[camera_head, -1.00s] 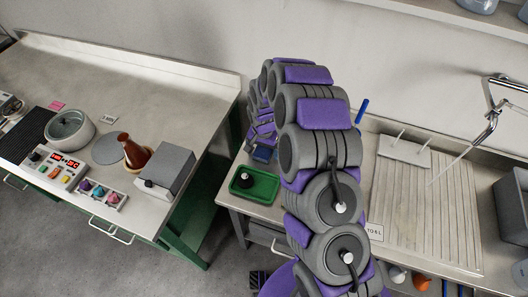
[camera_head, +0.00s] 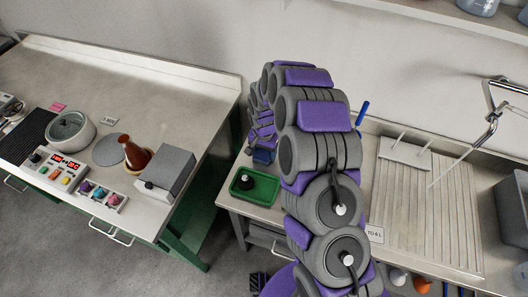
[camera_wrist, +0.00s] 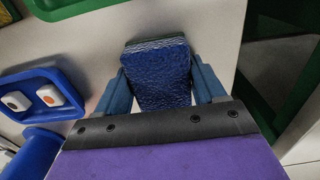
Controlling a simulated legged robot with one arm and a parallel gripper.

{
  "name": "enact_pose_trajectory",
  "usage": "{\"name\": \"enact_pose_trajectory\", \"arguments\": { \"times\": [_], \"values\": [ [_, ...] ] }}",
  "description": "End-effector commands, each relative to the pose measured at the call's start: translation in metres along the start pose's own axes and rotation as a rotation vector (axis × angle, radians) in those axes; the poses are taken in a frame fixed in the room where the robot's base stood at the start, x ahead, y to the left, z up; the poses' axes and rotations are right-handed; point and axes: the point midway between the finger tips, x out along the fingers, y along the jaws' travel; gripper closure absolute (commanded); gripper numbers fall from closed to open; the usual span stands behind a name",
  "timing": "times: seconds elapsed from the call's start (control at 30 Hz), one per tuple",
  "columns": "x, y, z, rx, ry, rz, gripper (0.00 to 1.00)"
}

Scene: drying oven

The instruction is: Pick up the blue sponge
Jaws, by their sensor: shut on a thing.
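The blue sponge (camera_wrist: 158,78) is a dark blue, rough-faced block in the middle of the wrist view. My gripper (camera_wrist: 162,88) has its two blue-grey fingers against the sponge's left and right sides and is shut on it. A pale surface shows behind the sponge; I cannot tell whether it still touches that surface.
The green tray (camera_head: 271,199) holds a dark item with a white top near the counter's front left corner. The wrist view shows a blue tray (camera_wrist: 62,72) with two small pieces at left. A ribbed drainboard (camera_head: 425,215) lies right. A gap separates the two benches.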

Motion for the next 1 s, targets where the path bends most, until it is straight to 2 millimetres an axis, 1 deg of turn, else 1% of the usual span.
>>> {"name": "enact_pose_trajectory", "arguments": {
  "times": [0.17, 0.27, 0.37, 0.6, 0.7, 0.8, 1.0],
  "values": [
    [-0.007, 0.0, -0.001, 0.0, 0.002, -0.001, 0.64],
    [-0.019, -0.001, -0.001, 0.0, 0.004, -0.003, 0.64],
    [-0.035, -0.001, -0.001, 0.0, 0.005, -0.003, 0.64],
    [-0.082, 0.0, -0.001, 0.0, 0.004, -0.003, 0.64],
    [-0.095, -0.001, -0.001, 0.0, 0.004, -0.003, 0.64],
    [-0.1, 0.0, 0.0, 0.0, 0.001, 0.0, 0.64],
    [-0.1, 0.0, 0.0, 0.0, -0.001, 0.0, 0.64]
  ]
}}
